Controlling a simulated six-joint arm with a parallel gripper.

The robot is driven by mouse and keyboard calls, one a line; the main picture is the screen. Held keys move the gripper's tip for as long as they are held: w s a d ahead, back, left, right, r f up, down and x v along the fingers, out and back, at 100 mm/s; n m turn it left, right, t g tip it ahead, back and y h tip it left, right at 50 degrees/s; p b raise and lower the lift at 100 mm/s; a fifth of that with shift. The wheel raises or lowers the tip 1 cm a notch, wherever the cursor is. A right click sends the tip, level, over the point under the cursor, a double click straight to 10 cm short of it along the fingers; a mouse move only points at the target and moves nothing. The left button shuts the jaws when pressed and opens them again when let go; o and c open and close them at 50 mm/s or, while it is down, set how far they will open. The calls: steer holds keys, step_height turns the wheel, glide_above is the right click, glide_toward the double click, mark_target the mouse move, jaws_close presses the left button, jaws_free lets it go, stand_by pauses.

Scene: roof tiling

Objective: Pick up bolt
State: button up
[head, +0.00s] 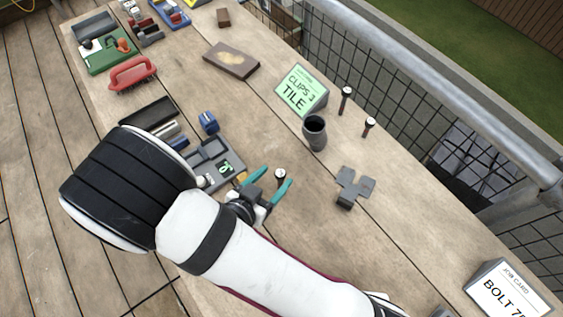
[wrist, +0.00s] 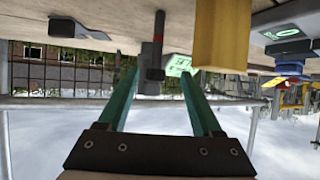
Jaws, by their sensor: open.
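A dark bolt (head: 280,174) with a pale-topped round head stands upright on the wooden bench, by my fingertips. My gripper (head: 277,177) is low over the bench, its two teal fingers apart. In the wrist view, which is upside down, the bolt (wrist: 158,45) shows between the open fingers (wrist: 158,72), its head near their tips. I cannot tell whether either finger touches it. Two more bolts stand farther back, one taller (head: 346,98) and one shorter (head: 369,126).
A yellow block (wrist: 222,35) stands close beside the fingers. A dark cup (head: 315,133), a green tile card (head: 301,90) and a grey bracket (head: 353,187) are nearby. A bolt card (head: 508,290) stands at lower right. A metal railing (head: 430,80) runs behind the bench.

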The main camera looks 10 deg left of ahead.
steer(key=x, duration=0.5)
steer(key=shift+d+f, duration=0.1)
steer(key=shift+d, duration=0.3)
steer(key=shift+w+f, duration=0.15)
steer(key=shift+w, duration=0.2)
jaws_close()
